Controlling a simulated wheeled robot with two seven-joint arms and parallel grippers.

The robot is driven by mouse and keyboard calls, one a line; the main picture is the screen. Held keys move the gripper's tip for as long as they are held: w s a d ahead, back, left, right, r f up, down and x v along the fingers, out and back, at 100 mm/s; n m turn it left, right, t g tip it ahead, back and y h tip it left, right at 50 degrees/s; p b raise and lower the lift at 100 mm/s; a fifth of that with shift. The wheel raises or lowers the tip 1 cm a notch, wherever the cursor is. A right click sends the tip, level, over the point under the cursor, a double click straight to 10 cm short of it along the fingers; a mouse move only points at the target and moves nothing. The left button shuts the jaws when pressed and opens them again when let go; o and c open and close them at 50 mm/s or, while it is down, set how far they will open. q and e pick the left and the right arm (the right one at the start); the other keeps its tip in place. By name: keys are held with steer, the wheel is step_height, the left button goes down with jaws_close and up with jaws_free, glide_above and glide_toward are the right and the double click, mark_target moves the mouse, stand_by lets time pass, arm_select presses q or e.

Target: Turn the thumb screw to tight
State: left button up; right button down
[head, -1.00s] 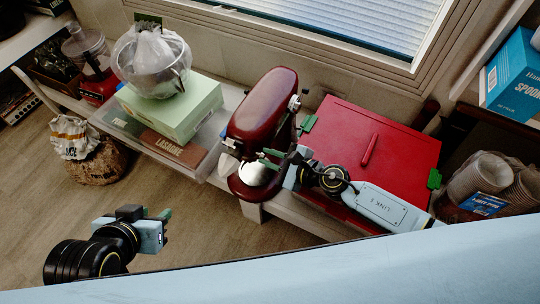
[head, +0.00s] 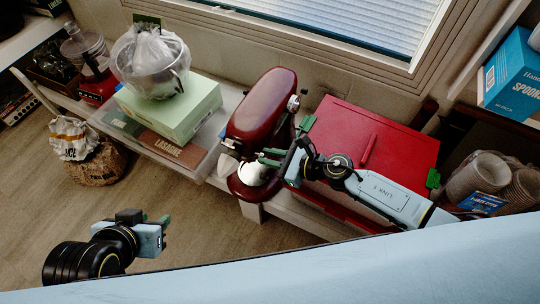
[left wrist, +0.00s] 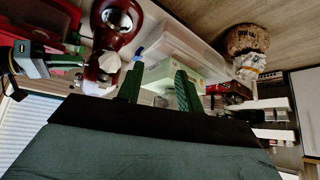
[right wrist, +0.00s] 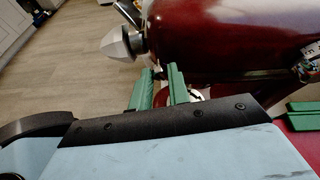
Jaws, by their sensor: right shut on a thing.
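The dark red stand mixer (head: 262,108) stands on the low bench; it also shows in the right wrist view (right wrist: 220,35). A pale faceted knob (right wrist: 120,43) sticks out from its front end. My right gripper (head: 266,157) is at the near side of the mixer head, its green fingertips against the underside edge. Its fingers (right wrist: 161,72) are nearly together with a narrow gap, shut on the small thumb screw, which they mostly hide. My left gripper (head: 164,226) is empty and away from the bench, over the floor, its fingers (left wrist: 160,78) apart.
A red box (head: 385,140) lies right of the mixer, under my right forearm. A green box (head: 170,115) with a bagged bowl (head: 150,65) stands to the left. Cup stacks (head: 475,175) are at the far right.

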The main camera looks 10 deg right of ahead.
steer(key=c, duration=1.3)
jaws_free()
steer(key=shift+s+d+r, duration=0.1)
steer(key=shift+s+d, duration=0.05)
arm_select(q)
steer(key=s+a+f+g+y+p, duration=0.1)
steer(key=s+a+f+g, duration=0.1)
steer(key=s, duration=0.3)
steer(key=shift+a+f+g+p, duration=0.15)
steer(key=shift+f+g+p, duration=0.2)
steer(key=shift+g, duration=0.55)
arm_select(e)
steer(key=shift+v, duration=6.5)
arm_select(q)
steer(key=shift+s, duration=0.1)
arm_select(e)
steer(key=shift+c, duration=0.2)
